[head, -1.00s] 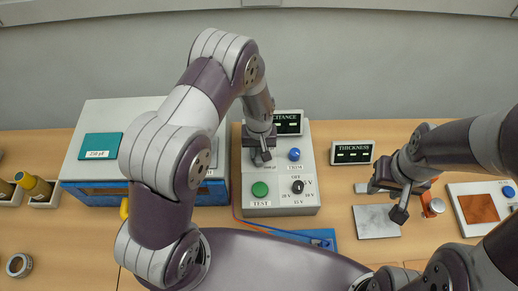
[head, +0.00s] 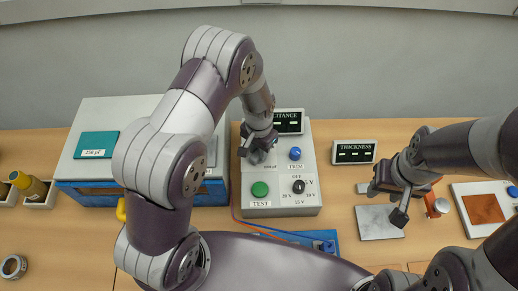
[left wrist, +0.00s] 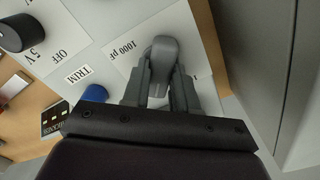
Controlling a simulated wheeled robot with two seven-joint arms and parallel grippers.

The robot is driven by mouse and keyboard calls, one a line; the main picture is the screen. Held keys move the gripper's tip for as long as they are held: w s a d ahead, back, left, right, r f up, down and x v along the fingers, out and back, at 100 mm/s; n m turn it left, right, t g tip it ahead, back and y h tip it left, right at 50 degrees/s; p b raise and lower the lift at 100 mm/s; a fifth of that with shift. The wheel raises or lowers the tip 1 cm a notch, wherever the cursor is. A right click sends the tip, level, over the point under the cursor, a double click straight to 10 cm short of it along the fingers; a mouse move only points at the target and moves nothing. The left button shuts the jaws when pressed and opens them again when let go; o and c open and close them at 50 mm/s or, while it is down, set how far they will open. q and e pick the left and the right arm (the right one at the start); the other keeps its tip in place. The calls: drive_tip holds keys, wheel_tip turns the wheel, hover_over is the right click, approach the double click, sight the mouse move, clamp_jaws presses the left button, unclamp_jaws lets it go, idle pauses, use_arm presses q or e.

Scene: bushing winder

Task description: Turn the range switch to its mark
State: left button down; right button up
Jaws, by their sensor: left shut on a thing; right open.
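The range switch (left wrist: 162,52) is a grey lever-shaped knob on the pale tester box (head: 283,205), beside a "1000 pF" label (left wrist: 122,47). My left gripper (head: 256,154) reaches down onto the box's upper left part. In the left wrist view its two fingers are shut on the switch, one on each side. The gripper hides most of the switch in the head view, and I cannot make out its mark. My right gripper (head: 389,202) is open and empty above a grey plate (head: 379,222) on the right.
The box also carries a blue TRIM knob (head: 295,153), a green TEST button (head: 260,189) and a black voltage knob (head: 299,187). A capacitance display (head: 289,121) stands behind. A blue-fronted unit (head: 95,108) is at left, a thickness display (head: 354,152) at right.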

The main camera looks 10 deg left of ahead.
use_arm(q)
drive_tip(key=shift+w+r+m, duration=0.1)
drive_tip(key=shift+m, duration=0.5)
drive_tip(key=c, duration=1.1)
unclamp_jaws()
drive_tip(key=shift+o, duration=1.1)
drive_tip(key=shift+r+b, duration=0.35)
wheel_tip(320, 180, up, 12)
drive_tip(key=b, duration=0.3)
